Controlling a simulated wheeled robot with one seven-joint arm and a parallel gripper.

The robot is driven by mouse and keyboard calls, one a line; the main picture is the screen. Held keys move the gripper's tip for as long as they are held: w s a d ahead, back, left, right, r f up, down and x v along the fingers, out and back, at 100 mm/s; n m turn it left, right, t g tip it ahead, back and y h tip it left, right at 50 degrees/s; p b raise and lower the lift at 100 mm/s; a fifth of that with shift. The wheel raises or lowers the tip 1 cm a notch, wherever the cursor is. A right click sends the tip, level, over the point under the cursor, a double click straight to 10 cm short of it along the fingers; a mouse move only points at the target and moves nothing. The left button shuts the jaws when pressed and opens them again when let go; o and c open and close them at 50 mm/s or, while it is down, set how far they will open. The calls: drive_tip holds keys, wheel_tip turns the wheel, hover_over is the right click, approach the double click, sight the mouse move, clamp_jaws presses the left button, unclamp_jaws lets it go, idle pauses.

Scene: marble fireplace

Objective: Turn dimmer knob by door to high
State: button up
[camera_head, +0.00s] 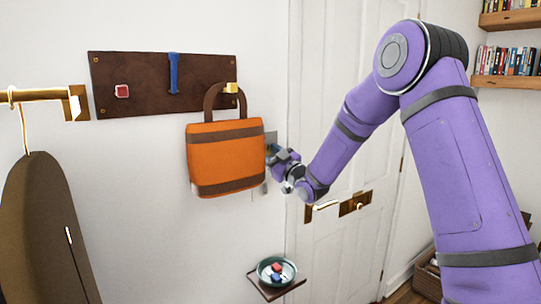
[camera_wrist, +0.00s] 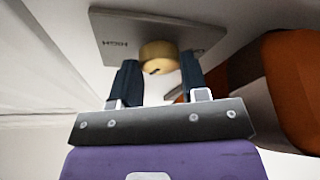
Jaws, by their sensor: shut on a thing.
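The brass dimmer knob (camera_wrist: 158,52) sits on a grey wall plate (camera_wrist: 190,22) in the wrist view. The plate carries the word HIGH, which appears upside down to the left of the knob. A dark mark shows on the knob's near face. My gripper (camera_wrist: 158,72) has its two dark fingers shut on the knob, one on each side. In the head view my gripper (camera_head: 274,153) is at the wall between the orange bag and the door (camera_head: 340,120); it hides the knob there.
An orange bag (camera_head: 226,155) hangs from a yellow peg on a brown board (camera_head: 140,75), close to the left of my gripper; it also shows at the right in the wrist view (camera_wrist: 295,90). A small shelf with a bowl (camera_head: 276,281) is below. A door handle (camera_head: 325,205) is at lower right.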

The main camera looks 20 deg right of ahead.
drive_tip(key=shift+f, duration=0.1)
drive_tip(key=o, duration=0.9)
drive_tip(key=shift+o, duration=0.2)
